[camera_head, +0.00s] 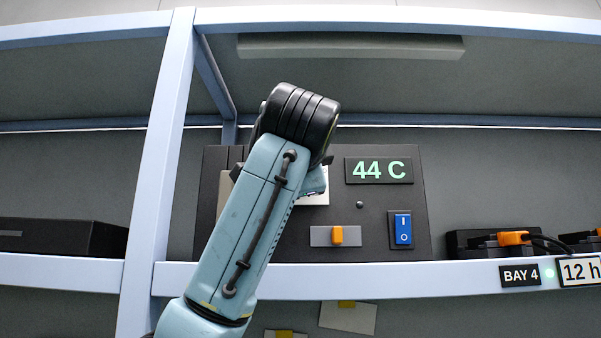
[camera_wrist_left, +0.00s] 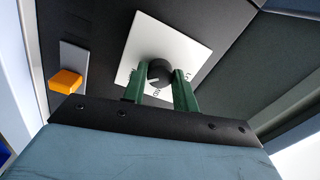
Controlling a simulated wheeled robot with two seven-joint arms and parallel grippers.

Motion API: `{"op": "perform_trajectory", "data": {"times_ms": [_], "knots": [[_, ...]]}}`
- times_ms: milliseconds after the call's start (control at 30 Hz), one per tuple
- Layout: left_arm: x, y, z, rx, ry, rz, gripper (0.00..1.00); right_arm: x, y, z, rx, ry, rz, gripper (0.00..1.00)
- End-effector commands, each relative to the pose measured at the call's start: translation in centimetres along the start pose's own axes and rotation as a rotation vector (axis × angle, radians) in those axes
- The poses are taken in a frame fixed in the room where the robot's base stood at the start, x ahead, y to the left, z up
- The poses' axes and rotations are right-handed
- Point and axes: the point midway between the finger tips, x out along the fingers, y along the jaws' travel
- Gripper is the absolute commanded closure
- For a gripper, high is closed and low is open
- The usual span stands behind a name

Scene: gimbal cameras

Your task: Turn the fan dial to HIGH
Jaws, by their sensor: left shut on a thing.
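The fan dial (camera_wrist_left: 159,72) is a dark round knob on a white square plate (camera_wrist_left: 192,45) with small lettering, seen in the left wrist view. My left gripper (camera_wrist_left: 166,82) has its two green fingers on either side of the knob and is shut on it. The lettering is too small and too covered to read, so I cannot tell the dial's setting. In the head view my left arm hides the dial, and only part of the white plate (camera_head: 316,199) shows. My right gripper is not in view.
The dark control panel (camera_head: 285,240) sits on a shelf with a pale blue frame (camera_head: 400,270). It carries a "44 C" display (camera_head: 379,170), an orange slider (camera_head: 338,235) and a blue rocker switch (camera_head: 403,229). Black units with orange plugs (camera_head: 513,238) stand at right.

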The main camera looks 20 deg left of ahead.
Motion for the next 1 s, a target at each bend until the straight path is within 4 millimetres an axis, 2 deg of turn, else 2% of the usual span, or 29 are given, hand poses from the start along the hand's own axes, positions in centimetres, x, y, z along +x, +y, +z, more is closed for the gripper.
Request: {"op": "perform_trajectory", "data": {"times_ms": [167, 200, 333, 600, 733, 867, 1000], "knots": [[-0.1, 0.0, -0.1, -0.001, 0.002, -0.001, 0.94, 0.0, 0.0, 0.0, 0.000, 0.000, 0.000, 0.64], [-0.1, 0.0, -0.1, -0.001, 0.002, -0.001, 0.68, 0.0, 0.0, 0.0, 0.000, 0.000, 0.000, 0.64], [0.0, 0.0, -0.1, -0.001, 0.002, -0.001, 0.51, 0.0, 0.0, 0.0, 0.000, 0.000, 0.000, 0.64], [-0.1, 0.0, 0.0, -0.001, 0.001, 0.000, 0.50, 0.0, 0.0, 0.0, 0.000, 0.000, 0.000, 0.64], [-0.8, 0.0, -0.1, -0.002, 0.002, -0.003, 0.50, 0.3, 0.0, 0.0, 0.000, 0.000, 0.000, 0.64], [-2.9, 0.1, 0.0, -0.002, 0.004, -0.004, 0.50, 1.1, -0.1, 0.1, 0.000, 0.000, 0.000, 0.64], [-6.2, 0.2, -0.1, -0.001, 0.005, -0.005, 0.50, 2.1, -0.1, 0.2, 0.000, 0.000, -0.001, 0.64]]}}
